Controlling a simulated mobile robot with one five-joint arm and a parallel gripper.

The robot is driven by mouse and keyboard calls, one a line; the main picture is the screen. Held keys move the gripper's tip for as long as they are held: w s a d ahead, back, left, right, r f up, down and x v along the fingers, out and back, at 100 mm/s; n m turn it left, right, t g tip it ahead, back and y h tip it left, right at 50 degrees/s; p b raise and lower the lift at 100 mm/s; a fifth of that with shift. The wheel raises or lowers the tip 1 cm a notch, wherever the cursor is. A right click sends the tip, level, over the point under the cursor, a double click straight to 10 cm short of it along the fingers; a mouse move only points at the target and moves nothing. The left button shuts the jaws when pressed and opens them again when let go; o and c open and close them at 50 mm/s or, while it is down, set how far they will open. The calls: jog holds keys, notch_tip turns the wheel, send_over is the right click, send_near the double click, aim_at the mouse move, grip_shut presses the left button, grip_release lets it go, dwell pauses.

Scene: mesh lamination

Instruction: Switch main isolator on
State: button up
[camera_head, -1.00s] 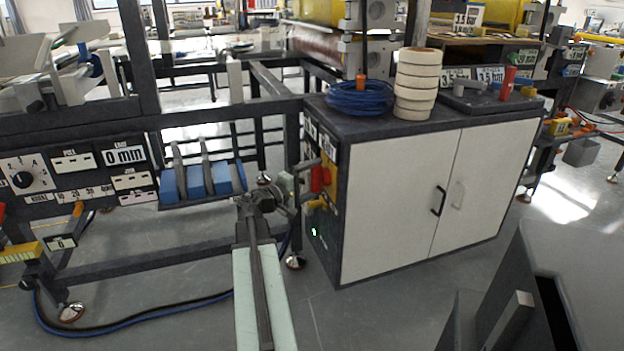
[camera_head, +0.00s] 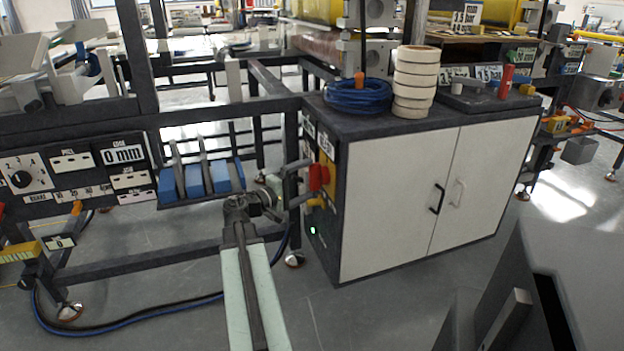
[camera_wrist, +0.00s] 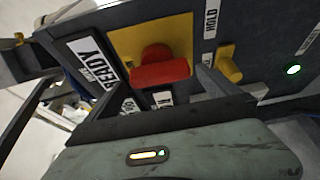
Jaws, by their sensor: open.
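The main isolator appears to be the red handle (camera_head: 319,177) on a yellow plate (camera_head: 329,162) at the left side of the cabinet. In the wrist view the red handle (camera_wrist: 160,72) lies across the picture on its yellow plate (camera_wrist: 122,41), just beyond my fingers. My gripper (camera_head: 296,183) is open and empty, pointed at this panel, with its fingers either side of the handle's height. In the wrist view one finger of my gripper (camera_wrist: 130,92) is at the left and one at the right. I cannot tell whether either touches the handle.
A yellow knob (camera_wrist: 229,64) sits close to the right finger, by a HOLD label (camera_wrist: 211,16). A green light (camera_wrist: 293,69) glows beyond it. A READY label (camera_wrist: 90,62) is left of the plate. Blue blocks (camera_head: 198,180) sit on a rack left of my gripper. The cabinet (camera_head: 395,200) stands right.

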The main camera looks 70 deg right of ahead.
aim_at(310, 179)
jog(key=v, duration=0.4)
jog(key=shift+s, duration=0.1)
